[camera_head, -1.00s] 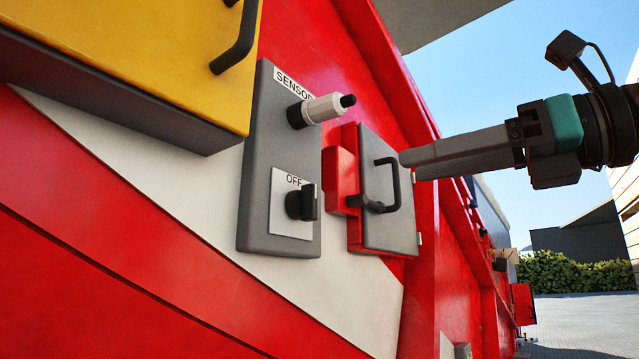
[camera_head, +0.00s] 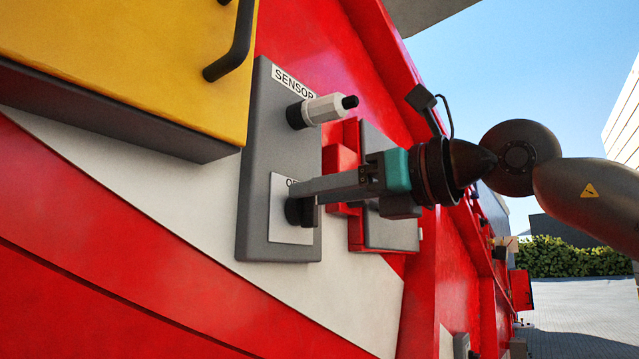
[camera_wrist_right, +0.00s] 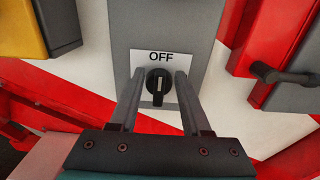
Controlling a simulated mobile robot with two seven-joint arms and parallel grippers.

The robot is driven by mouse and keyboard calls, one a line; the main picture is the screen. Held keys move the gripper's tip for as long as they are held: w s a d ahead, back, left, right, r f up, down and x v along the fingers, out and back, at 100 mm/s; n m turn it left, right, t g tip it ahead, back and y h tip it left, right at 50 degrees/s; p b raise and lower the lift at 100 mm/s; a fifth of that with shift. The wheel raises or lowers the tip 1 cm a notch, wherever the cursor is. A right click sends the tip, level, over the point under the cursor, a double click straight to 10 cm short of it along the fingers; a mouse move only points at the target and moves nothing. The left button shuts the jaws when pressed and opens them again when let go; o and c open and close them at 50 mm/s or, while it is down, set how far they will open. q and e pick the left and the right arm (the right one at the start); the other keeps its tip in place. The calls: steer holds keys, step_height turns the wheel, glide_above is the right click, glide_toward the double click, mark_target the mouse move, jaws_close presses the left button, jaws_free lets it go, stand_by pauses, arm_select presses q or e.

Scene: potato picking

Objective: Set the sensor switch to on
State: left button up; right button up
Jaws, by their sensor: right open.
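The sensor switch is a black rotary knob (camera_wrist_right: 159,84) on a white plate (camera_wrist_right: 139,64) marked OFF; its white line stands upright in the right wrist view. In the head view the knob (camera_head: 297,211) is partly hidden by my right gripper (camera_head: 300,190). The plate is on a grey panel (camera_head: 262,150) labelled SENSOR. In the right wrist view my right gripper (camera_wrist_right: 159,88) is open, with one finger on each side of the knob and gaps showing between. Whether the fingers touch it cannot be seen. My left gripper is not in view.
A white cylindrical sensor (camera_head: 322,109) sticks out above the switch. A yellow box (camera_head: 120,70) with a black handle (camera_head: 234,45) juts out at upper left. A grey-and-red box (camera_head: 390,232) sits right of the panel, behind my gripper. The red machine wall surrounds them.

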steer(key=shift+w+a, duration=0.15)
steer(key=c, duration=0.7)
steer(key=shift+f, duration=0.15)
jaws_close()
